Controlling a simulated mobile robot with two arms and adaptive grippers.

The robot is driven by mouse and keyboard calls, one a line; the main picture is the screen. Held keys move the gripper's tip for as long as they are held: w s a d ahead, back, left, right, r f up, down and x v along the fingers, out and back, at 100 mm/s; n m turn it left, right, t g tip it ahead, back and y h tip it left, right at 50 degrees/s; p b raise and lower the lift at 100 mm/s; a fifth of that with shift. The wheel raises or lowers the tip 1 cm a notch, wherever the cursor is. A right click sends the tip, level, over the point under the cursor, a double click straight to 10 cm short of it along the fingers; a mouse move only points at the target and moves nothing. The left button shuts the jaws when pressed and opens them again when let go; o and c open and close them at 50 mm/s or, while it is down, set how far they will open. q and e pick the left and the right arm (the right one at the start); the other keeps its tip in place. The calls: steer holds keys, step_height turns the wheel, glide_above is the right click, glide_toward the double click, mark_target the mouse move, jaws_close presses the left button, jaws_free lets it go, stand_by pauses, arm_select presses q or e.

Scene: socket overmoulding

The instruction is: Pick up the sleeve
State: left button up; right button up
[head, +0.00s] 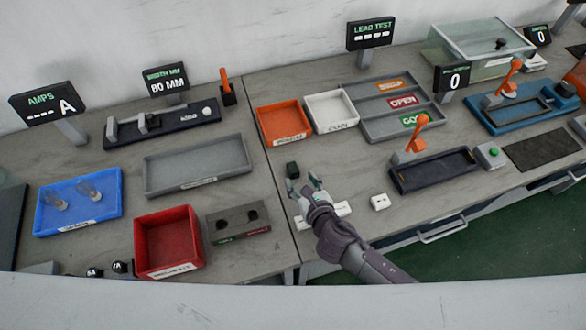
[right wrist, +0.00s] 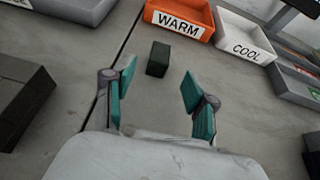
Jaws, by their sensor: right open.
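A small dark block (head: 292,169), which seems to be the sleeve, stands on the grey table just beyond my right gripper (head: 304,186). In the right wrist view the same dark block (right wrist: 158,58) is upright, ahead of the fingertips and a little left of the middle between them. My right gripper (right wrist: 160,88) is open, with its teal finger pads wide apart and nothing between them. The block is apart from both fingers. My left gripper is not in view.
An orange WARM tray (head: 283,123) and a white COOL tray (head: 330,112) stand behind the block. A grey block with dark holes (head: 238,223) lies to the left. A white piece (head: 380,202) lies right of my gripper. The table around the dark block is clear.

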mark_target(294, 170)
steer(key=x, duration=0.6)
steer(key=shift+a+r, duration=0.15)
steer(key=shift+r, duration=0.05)
steer(key=c, duration=1)
steer(key=shift+c, duration=0.2)
steer(key=shift+r, duration=0.15)
